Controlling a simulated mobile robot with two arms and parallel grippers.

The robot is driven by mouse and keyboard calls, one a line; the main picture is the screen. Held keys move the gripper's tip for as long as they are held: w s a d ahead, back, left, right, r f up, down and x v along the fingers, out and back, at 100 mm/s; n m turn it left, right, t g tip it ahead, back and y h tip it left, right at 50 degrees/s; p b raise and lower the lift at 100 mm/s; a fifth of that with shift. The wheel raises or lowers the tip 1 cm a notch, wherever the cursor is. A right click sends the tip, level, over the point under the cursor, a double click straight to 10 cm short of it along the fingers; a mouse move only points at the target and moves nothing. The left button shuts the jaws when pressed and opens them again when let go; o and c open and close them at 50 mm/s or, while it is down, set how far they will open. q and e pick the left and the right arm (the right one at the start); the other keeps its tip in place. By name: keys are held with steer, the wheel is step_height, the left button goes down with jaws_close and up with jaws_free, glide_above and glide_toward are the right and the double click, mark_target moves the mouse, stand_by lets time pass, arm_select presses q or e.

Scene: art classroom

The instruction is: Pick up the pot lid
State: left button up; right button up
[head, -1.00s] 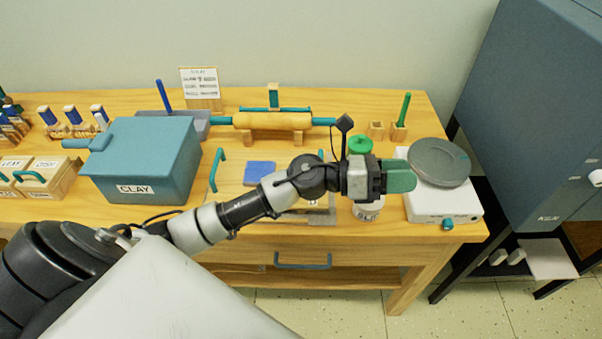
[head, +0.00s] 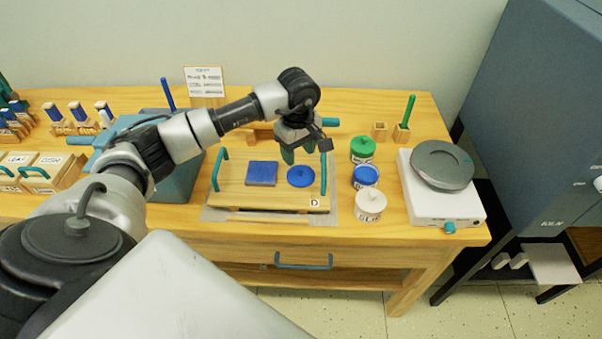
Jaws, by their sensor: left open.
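A round blue lid (head: 301,177) lies on the wooden tray board (head: 231,198), right of a square blue piece (head: 262,173). A blue pot (head: 366,177) stands right of the board and shows a blue top without a clear knob. A green-lidded pot (head: 362,150) is behind it, and a pale pot with a knobbed lid (head: 370,204) is in front. My left gripper (head: 300,154) points down with its teal fingers apart and empty, appearing just behind the blue lid. Its exact height over the board is hard to tell. My right gripper is out of view.
The board has teal handles (head: 323,174) at both ends. A white pottery wheel (head: 437,203) stands at right. The teal clay box (head: 178,186) is partly hidden behind my left arm. A rolling pin stand lies behind the gripper. A kiln (head: 530,120) stands beyond the table's right edge.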

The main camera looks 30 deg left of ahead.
mark_target(301, 167)
arm_select(q)
steer(key=shift+w+d+f+p, duration=0.1)
steer(key=shift+f+p, duration=0.15)
steer(key=shift+f, duration=0.8)
steer(key=shift+w+a+f+p, duration=0.1)
steer(key=shift+w+f+p, duration=0.1)
steer(key=shift+f, duration=0.8)
steer(key=shift+w+d+f+p, duration=0.1)
steer(key=shift+f+p, duration=0.15)
steer(key=shift+f, duration=0.8)
jaws_close()
steer(key=shift+r, duration=0.1)
